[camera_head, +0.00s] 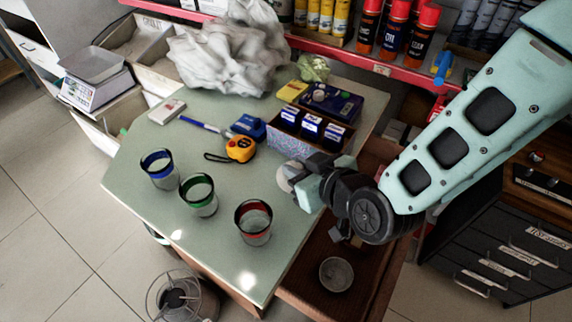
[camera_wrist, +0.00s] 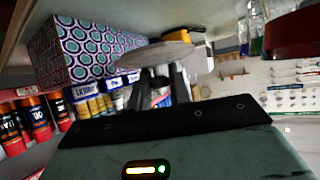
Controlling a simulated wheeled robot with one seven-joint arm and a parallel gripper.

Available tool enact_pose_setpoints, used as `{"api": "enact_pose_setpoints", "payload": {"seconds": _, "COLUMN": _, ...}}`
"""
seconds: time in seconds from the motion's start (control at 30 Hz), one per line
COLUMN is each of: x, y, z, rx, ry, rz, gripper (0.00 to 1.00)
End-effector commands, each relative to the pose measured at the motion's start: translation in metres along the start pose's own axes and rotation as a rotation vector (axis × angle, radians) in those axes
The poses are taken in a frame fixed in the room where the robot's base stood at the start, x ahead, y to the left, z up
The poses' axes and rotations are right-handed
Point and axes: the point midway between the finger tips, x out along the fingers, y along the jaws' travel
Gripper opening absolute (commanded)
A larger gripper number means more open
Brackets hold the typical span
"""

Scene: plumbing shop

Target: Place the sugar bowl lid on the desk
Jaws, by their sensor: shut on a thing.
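My gripper (camera_head: 303,183) is shut on a round grey lid (camera_head: 286,177). The lid is beside the patterned box, over the right part of the pale green desk (camera_head: 125,190); I cannot tell whether it touches the desktop. In the wrist view the lid (camera_wrist: 157,55) is a thin grey disc seen nearly edge-on, held at the two fingertips (camera_wrist: 162,75). A round grey bowl (camera_head: 336,274) lies in the open brown drawer (camera_head: 318,245) below the desk's right edge. The fingers partly hide the lid.
A patterned box (camera_head: 288,140) with blue-and-white packs stands behind the lid. An orange tape measure (camera_head: 240,149) lies to its left. Three glasses, blue-rimmed (camera_head: 159,172), green-rimmed (camera_head: 198,197) and red-rimmed (camera_head: 254,225), stand nearer the front.

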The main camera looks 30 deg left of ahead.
Motion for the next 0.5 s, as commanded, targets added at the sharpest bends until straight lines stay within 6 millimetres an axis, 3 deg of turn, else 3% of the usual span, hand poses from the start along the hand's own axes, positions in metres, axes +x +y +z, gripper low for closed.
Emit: {"api": "enact_pose_setpoints", "payload": {"seconds": 0.5, "x": 0.027, "y": 0.000, "z": 0.050, "rx": -0.001, "ry": 0.002, "rz": 0.000, "gripper": 0.00}}
